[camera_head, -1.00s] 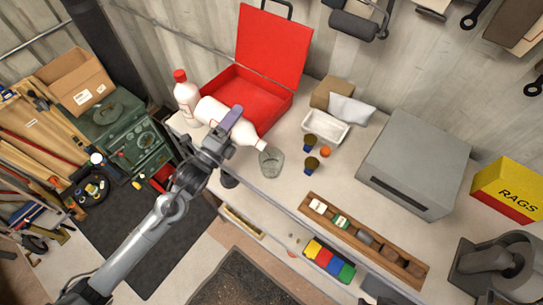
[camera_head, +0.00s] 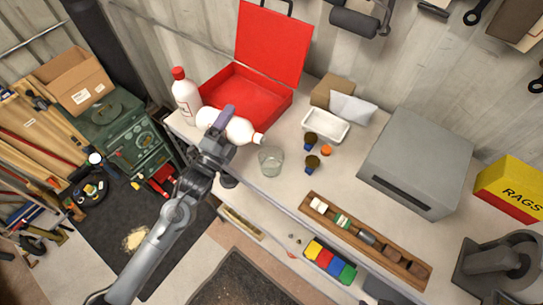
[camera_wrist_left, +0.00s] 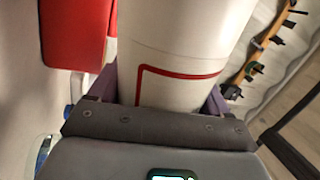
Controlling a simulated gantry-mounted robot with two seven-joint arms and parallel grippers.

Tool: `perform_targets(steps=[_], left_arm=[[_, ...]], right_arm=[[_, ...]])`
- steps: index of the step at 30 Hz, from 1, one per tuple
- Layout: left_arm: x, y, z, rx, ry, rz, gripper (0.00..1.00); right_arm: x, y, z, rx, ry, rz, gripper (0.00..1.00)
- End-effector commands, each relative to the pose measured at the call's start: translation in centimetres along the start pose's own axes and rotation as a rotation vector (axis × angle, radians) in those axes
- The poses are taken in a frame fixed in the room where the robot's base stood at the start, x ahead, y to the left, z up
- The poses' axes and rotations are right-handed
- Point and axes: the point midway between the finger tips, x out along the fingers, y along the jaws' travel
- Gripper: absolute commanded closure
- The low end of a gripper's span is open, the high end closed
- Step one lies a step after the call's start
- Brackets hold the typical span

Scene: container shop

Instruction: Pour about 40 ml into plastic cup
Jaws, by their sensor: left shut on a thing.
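My left gripper (camera_head: 228,122) is shut on a white bottle (camera_head: 240,130), which lies nearly level in its grip, its neck pointing right. The bottle's white body with a red line fills the middle of the left wrist view (camera_wrist_left: 180,60), between the jaws. The clear plastic cup (camera_head: 271,161) stands upright on the bench, just below and right of the bottle's mouth in the picture. I see no stream between them, and I cannot tell how much the cup holds. My right gripper is out of view.
A second white bottle with a red cap (camera_head: 186,97) stands left of the open red toolbox (camera_head: 275,110). Two small dark-topped items (camera_head: 311,163), an orange cap (camera_head: 326,150), a white tray (camera_head: 325,128) and a wooden rack (camera_head: 365,240) are to the cup's right.

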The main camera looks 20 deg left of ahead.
Motion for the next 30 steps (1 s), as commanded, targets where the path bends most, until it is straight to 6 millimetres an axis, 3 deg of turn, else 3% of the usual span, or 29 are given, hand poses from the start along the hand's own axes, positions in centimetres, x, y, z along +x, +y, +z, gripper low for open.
perform_targets(steps=[30], left_arm=[[0.07,-0.27,-0.44,-0.049,-0.013,-0.001,0.59]], right_arm=[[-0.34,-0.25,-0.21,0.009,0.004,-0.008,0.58]])
